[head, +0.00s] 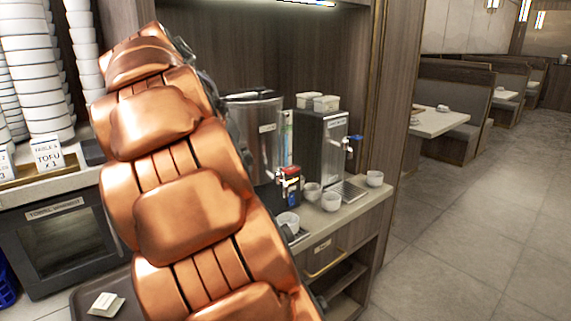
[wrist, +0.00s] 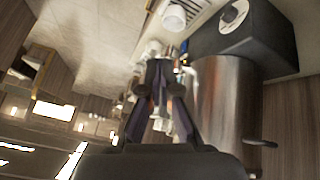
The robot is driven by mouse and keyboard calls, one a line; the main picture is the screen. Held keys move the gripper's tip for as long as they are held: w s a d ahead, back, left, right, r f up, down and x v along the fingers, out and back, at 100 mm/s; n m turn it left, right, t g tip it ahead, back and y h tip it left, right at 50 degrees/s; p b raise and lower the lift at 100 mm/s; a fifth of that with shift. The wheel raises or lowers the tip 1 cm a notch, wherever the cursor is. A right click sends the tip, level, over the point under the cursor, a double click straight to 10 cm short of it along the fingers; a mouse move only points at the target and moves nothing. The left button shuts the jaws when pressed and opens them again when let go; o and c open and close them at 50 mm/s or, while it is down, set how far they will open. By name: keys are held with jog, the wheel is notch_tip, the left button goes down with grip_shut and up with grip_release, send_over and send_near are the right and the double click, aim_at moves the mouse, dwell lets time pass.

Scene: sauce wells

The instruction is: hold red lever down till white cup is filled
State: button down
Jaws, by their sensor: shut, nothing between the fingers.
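A white cup (head: 288,222) stands on the counter below the lever, partly cut off by my copper-coloured arm. My gripper (wrist: 163,68) shows in the wrist view with its fingers together and nothing held. The head view does not show it. A steel cylinder (wrist: 225,115) stands close on its right in the wrist view, and a white cup (wrist: 173,18) lies beyond the tips. I cannot make out the red lever there.
A boxy steel dispenser (head: 320,150) with a blue lever (head: 353,140) stands to the right of the urn. Several other white cups (head: 331,201) stand on the counter (head: 350,212) near it. Stacked bowls (head: 35,70) stand at left. Open floor (head: 480,230) lies at right.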

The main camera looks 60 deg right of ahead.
jog(key=w+d+r+m+h, duration=0.1)
jog(key=d+r+m, duration=0.2)
jog(key=d, duration=0.2)
jog(key=w+d+r+m+g+h, duration=0.1)
jog(key=d+r+m, duration=0.2)
jog(key=d, duration=0.2)
jog(key=shift+d+r+b, duration=0.15)
jog(key=shift+d+b, duration=0.15)
jog(key=shift+b, duration=0.1)
jog(key=p, duration=0.2)
send_over(293, 167)
jog(key=a, duration=0.2)
jog(key=f, duration=0.8)
jog(key=shift+w+a, duration=0.2)
jog(key=shift+w, duration=0.05)
jog(key=shift+f+p, duration=0.5)
jog(key=shift+f, duration=1.05)
jog(key=shift+f+b, duration=0.15)
jog(key=shift+b, duration=0.15)
